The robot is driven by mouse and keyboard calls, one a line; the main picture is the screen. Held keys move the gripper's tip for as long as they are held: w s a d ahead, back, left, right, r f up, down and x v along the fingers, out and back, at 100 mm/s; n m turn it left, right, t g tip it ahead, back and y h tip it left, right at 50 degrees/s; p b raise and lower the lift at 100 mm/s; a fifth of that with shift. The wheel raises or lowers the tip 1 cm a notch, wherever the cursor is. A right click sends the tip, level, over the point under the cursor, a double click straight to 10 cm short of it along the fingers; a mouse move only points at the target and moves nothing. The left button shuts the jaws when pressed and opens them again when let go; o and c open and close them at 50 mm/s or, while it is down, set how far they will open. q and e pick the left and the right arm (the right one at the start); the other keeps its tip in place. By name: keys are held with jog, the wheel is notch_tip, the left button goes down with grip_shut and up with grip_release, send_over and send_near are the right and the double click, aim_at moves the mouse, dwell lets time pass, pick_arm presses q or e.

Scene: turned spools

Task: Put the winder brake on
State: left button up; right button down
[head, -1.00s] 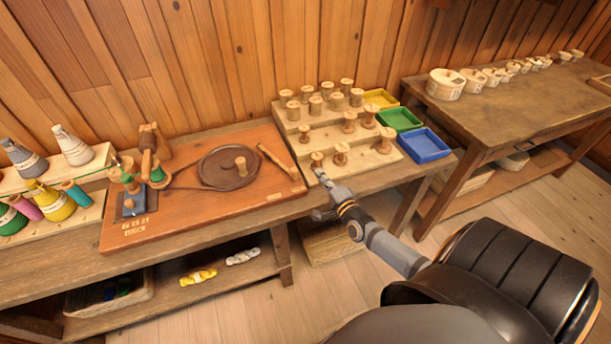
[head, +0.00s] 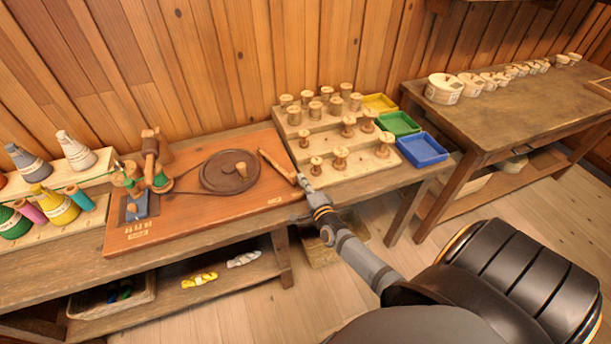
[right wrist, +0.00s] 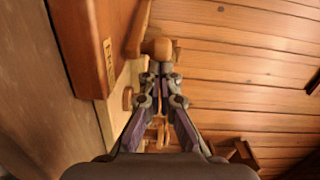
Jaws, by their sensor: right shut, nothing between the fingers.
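The winder (head: 190,205) is a reddish wooden board on the bench. It carries a dark round wheel (head: 222,177), a belt, and an upright wooden post with green thread at its left. A wooden lever (head: 277,166), which looks like the brake, lies slanted at the board's right side. My right gripper (head: 302,180) is shut and empty at the lever's near right end. In the right wrist view a rounded wooden end (right wrist: 160,48), probably the lever's, sits just beyond my closed fingertips (right wrist: 161,72). I cannot tell whether they touch. My left gripper is out of view.
A stepped rack of wooden spools (head: 340,158) stands close right of my gripper. Yellow, green and blue trays (head: 423,150) lie beside it. Thread cones (head: 75,150) stand at the left. A second table (head: 510,108) with round boxes is at the right.

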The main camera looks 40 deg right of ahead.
jog(key=a+m+h+p, duration=0.1)
jog(key=a, duration=0.1)
jog(key=a+r+h+p, duration=0.1)
jog(key=a+p, duration=0.1)
jog(key=shift+a+r+m+g+h, duration=0.1)
jog(key=shift+m+g+h, duration=0.2)
jog(key=shift+m, duration=0.1)
jog(key=a, duration=0.1)
jog(key=a+f+h, duration=0.1)
jog(key=a, duration=0.1)
jog(key=shift+a+m, duration=0.3)
jog(key=shift+w+a, duration=0.15)
jog(key=shift+a, duration=0.25)
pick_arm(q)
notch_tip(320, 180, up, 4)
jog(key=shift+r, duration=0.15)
pick_arm(e)
jog(key=shift+a+r, duration=0.1)
jog(key=shift+a, duration=0.1)
